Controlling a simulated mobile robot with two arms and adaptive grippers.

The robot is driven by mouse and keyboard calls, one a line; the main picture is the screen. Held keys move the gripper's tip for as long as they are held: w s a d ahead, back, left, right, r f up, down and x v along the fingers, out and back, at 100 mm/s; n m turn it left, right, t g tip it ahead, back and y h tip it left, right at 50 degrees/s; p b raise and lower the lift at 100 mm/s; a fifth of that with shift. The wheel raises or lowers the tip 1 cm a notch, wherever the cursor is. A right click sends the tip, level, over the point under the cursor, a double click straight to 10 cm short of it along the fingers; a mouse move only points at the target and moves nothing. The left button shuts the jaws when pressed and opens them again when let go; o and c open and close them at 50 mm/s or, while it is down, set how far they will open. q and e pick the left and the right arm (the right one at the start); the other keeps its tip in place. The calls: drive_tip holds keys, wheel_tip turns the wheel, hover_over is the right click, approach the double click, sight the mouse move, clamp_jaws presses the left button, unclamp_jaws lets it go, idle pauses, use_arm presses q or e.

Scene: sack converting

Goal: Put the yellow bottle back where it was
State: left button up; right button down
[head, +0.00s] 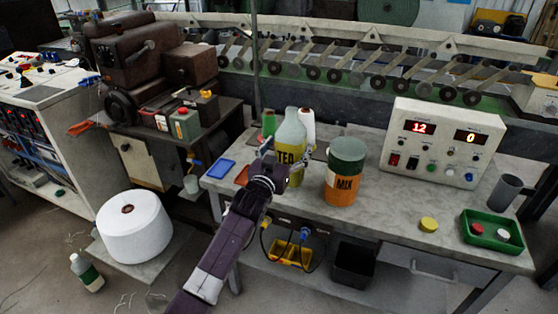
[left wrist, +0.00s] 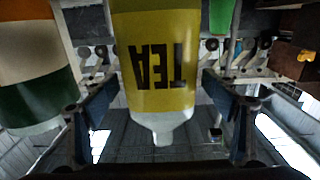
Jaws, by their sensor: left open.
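The yellow bottle (head: 290,133) has a pale top and a yellow band marked TEA. It appears to stand upright on the grey bench (head: 380,215), left of the orange and green MILK canister. My left gripper (head: 287,152) is open at the bottle, with its fingers to either side. In the left wrist view, which looks inverted, the bottle (left wrist: 157,60) fills the middle between the spread fingers of the gripper (left wrist: 165,115). I cannot tell whether either finger touches it. The bottle's lower part is partly hidden by my gripper. My right gripper is not in view.
The MILK canister (head: 345,172) stands close right of the bottle. A green spool (head: 269,123) and white spool (head: 308,126) stand close behind. A blue tray (head: 221,169) lies left. A control box (head: 443,141), yellow lid (head: 428,224) and green tray (head: 491,242) are right.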

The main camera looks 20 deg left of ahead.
use_arm(q)
drive_tip(key=s, duration=1)
drive_tip(key=shift+s+a, duration=0.15)
drive_tip(key=shift+s, duration=0.05)
